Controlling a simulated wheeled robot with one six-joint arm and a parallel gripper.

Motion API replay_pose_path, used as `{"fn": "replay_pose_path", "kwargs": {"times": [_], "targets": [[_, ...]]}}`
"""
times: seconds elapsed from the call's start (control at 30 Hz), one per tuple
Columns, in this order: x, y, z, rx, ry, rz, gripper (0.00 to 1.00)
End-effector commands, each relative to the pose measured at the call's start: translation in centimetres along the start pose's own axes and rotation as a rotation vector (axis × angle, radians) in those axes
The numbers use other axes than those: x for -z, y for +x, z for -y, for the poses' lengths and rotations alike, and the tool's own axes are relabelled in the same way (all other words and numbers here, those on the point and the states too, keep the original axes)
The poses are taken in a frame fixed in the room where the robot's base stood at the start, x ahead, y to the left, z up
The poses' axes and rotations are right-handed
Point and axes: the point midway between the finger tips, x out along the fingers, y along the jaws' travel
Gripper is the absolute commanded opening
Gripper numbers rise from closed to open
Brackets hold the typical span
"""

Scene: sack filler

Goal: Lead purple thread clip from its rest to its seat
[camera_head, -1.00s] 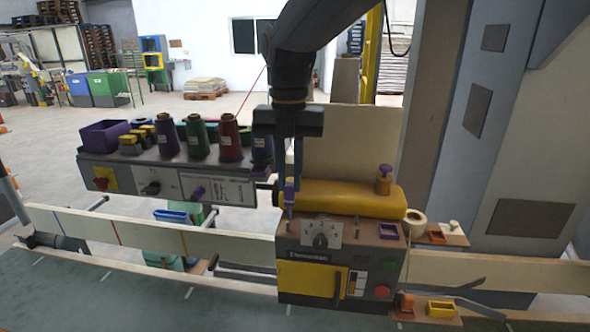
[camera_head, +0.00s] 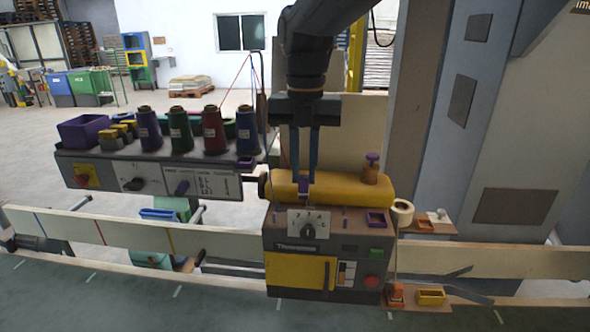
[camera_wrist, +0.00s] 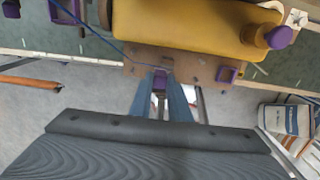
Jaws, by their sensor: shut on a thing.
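In the wrist view the clip (camera_wrist: 160,78) sits at the fingertips, by the edge of the brown machine top (camera_wrist: 190,64); contact with that edge cannot be told. A dark blue thread (camera_wrist: 85,22) runs from the upper left toward the clip. A purple-rimmed square socket (camera_head: 376,219) is on the machine's top right; it also shows in the wrist view (camera_wrist: 228,74). A small purple holder (camera_head: 245,163) is on the spool rack's right end.
Several thread cones, including a red one (camera_head: 213,131), stand on the grey rack (camera_head: 90,160) to the left with a purple bin (camera_head: 83,131). A purple-topped knob (camera_head: 371,170) rises from the yellow head.

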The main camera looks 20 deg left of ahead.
Motion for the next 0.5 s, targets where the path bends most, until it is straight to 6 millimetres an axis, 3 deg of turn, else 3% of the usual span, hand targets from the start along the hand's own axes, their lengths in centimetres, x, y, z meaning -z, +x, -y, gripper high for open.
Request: {"fn": "replay_pose_path", "kwargs": {"times": [0.5], "targets": [[0.0, 0.0, 3.3, -0.001, 0.001, 0.002, 0.00]]}}
